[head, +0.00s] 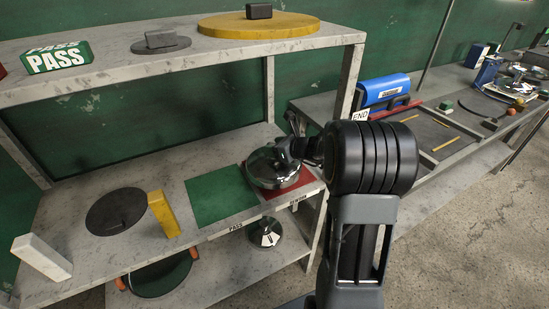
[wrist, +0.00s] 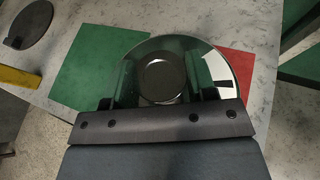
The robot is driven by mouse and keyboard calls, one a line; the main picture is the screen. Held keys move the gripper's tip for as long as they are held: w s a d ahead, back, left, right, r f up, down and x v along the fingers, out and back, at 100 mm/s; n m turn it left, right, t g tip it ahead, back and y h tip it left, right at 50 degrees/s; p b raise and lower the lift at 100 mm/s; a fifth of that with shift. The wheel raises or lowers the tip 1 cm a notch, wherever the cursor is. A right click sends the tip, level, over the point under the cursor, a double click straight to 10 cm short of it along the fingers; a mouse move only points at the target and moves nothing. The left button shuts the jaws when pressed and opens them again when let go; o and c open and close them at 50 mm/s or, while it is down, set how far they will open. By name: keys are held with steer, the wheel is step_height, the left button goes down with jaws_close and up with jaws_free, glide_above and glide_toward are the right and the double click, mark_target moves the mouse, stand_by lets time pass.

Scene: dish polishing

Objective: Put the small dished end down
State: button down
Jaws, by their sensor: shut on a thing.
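The small dished end (head: 270,170) is a shiny metal dish. In the head view it is at the right end of the middle shelf, over or on the red square (head: 309,179) and next to the green square (head: 221,194). In the wrist view the dished end (wrist: 193,62) overlaps both the green square (wrist: 85,60) and the red square (wrist: 236,65). My gripper (head: 291,150) is shut on the dished end from the right. In the wrist view my gripper (wrist: 155,103) hides its near edge. I cannot tell whether the dish touches the shelf.
On the shelf (head: 150,170) stand a dark disc (head: 118,211), a yellow block (head: 163,214) and a white block (head: 42,257). The upper shelf (head: 100,75) holds a PASS block (head: 58,57) and a yellow disc (head: 262,26). A shelf post (head: 347,70) rises close to my arm.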

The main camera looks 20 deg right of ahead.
steer(key=shift+f+b, duration=0.3)
steer(key=shift+f, duration=1.55)
steer(key=shift+f, duration=0.1)
steer(key=shift+c, duration=2.2)
jaws_free()
steer(key=shift+a+f, duration=0.1)
